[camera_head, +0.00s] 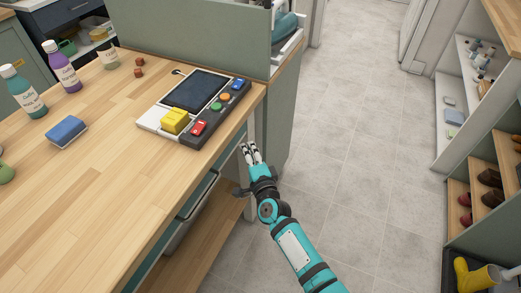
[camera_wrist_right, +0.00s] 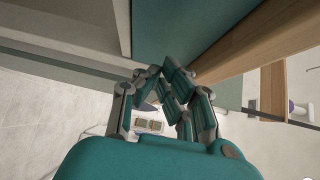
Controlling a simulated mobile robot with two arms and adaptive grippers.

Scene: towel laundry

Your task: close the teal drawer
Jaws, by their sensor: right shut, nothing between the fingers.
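The teal drawer front (camera_head: 229,147) shows as a narrow strip under the front edge of the wooden worktop in the head view. In the right wrist view, the fingers (camera_wrist_right: 166,82) are together below a teal panel (camera_wrist_right: 185,28); contact cannot be told. My left gripper is not in view.
The worktop (camera_head: 95,190) holds a device with a screen (camera_head: 196,90), a yellow block (camera_head: 174,121), a blue sponge (camera_head: 66,130) and bottles (camera_head: 64,72). A wooden lower shelf (camera_head: 208,245) lies underneath. The tiled floor (camera_head: 360,150) is clear; a shoe rack (camera_head: 480,170) stands right.

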